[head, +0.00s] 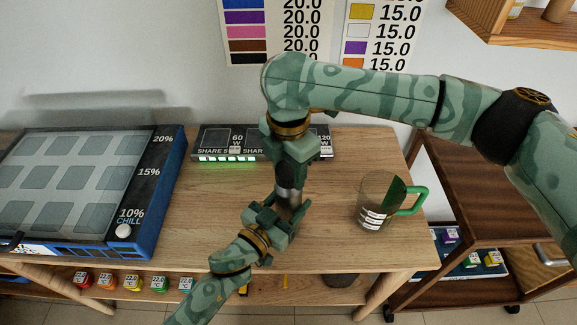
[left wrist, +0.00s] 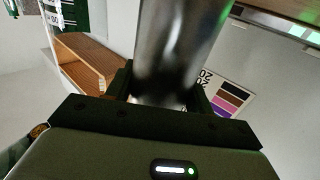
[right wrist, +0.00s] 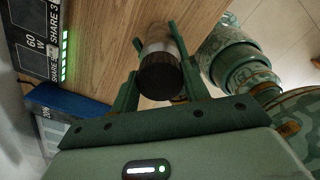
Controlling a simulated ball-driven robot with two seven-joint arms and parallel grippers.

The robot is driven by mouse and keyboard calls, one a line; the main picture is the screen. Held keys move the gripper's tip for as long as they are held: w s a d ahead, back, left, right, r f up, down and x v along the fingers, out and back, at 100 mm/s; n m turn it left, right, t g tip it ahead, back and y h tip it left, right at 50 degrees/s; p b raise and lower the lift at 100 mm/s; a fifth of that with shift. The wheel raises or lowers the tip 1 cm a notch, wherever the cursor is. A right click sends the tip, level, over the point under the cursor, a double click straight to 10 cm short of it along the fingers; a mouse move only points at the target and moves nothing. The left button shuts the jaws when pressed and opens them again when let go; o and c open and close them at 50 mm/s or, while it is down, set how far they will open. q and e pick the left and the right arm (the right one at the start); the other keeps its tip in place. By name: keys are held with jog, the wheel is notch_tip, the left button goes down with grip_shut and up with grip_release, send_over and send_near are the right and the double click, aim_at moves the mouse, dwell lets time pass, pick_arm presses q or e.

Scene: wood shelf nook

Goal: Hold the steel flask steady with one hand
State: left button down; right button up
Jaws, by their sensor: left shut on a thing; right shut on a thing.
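The steel flask (head: 289,195) stands on the wooden table, largely hidden between my two grippers in the head view. My left gripper (head: 280,212) is shut around its lower body from the front; the shiny steel wall (left wrist: 180,50) fills the space between the fingers in the left wrist view. My right gripper (head: 291,172) comes from above and is shut on the flask's top. In the right wrist view the dark round cap (right wrist: 160,76) sits between the right fingers (right wrist: 156,68).
A glass mug (head: 374,205) with a green handle stands right of the flask. A dark power strip (head: 225,143) with green lights lies behind. A blue-framed chill panel (head: 150,190) is at left. A dark wood cart (head: 470,190) stands at right.

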jog(key=m, duration=0.3)
jog(key=o, duration=1.2)
jog(key=shift+c, duration=0.2)
notch_tip(320, 180, up, 12)
pick_arm(q)
jog(key=shift+c, duration=2.4)
grip_release()
